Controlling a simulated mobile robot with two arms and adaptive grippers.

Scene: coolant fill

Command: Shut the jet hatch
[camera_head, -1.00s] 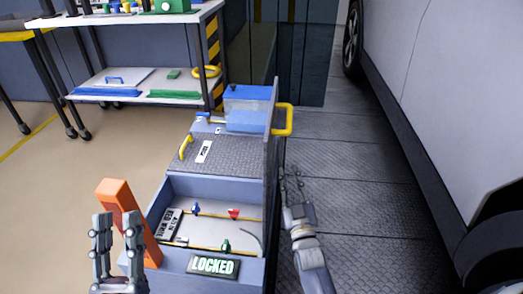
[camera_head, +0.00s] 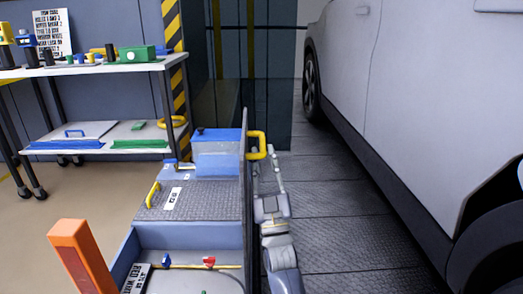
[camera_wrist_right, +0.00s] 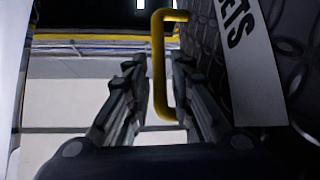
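The jet hatch (camera_head: 244,205) stands open, upright at the right edge of the blue-grey box, seen nearly edge-on. Its yellow handle (camera_head: 257,146) sticks out to the right near its far end. In the right wrist view, the hatch (camera_wrist_right: 285,75) has a patterned dark face and a white label, partly cut off, reading "ETS". My right gripper (camera_head: 267,178) is outside the hatch, just below the handle in the head view. Its fingers are open, with the handle (camera_wrist_right: 159,70) between them in the wrist view, nearer the right finger. My left gripper is out of view.
The open compartment (camera_head: 185,237) holds small blue and red parts and a labelled plate. A closed patterned lid (camera_head: 190,200) with a yellow handle lies behind it. An orange bar (camera_head: 80,255) stands at left. A white car (camera_head: 410,110) is at right, with clear floor between.

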